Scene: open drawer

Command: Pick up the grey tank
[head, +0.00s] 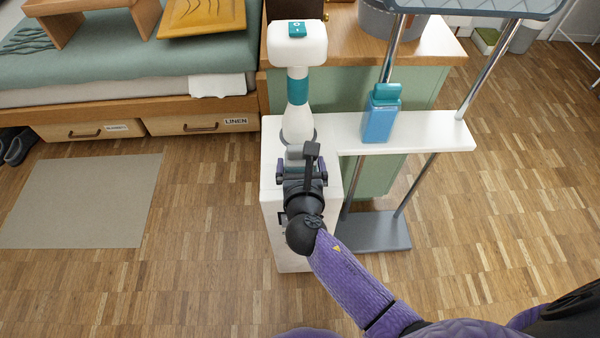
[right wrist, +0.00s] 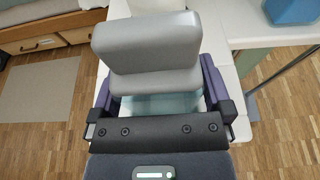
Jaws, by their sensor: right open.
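The grey tank (right wrist: 150,45) has a grey top and a pale translucent lower part in the right wrist view. In the head view its grey top (head: 295,153) shows on the white cabinet, just in front of a white device. My right gripper (right wrist: 160,92) is open, with one purple finger on each side of the tank's lower part. In the head view the right gripper (head: 301,172) and wrist hide much of the tank. I cannot tell whether the fingers touch it. My left gripper is not in view.
The white device (head: 298,90) with a teal band stands behind the tank. A blue bottle (head: 381,120) with a teal cap stands on the white shelf (head: 430,130) to the right, beside metal posts. A bed (head: 130,65) with drawers is at the left. Floor in front is clear.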

